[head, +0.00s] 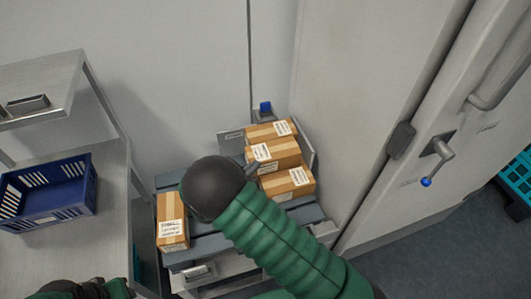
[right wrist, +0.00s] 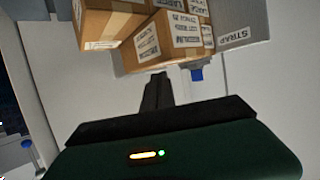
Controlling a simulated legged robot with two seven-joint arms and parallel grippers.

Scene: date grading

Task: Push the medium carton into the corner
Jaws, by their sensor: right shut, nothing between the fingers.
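Three taped brown cartons stand close together in the corner of a grey slatted stand (head: 208,243): a back carton (head: 268,131), a middle carton (head: 283,152) and a front carton (head: 280,187). Another carton (head: 172,228) stands apart at the stand's left end. I cannot read which is the medium one. My right gripper (head: 253,167) is mostly hidden behind my dark wrist, its tip near the middle carton. In the right wrist view its fingers (right wrist: 157,90) are shut and empty, just short of labelled cartons (right wrist: 168,35). Contact is unclear. At lower left only part of my left arm shows.
A raised grey corner plate (right wrist: 243,35) marked STRAP borders the cartons. A blue crate (head: 48,217) sits on a steel shelf (head: 112,185) at left. A grey door with a lever handle (head: 438,149) stands at right. Bare slats lie between the left carton and the group.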

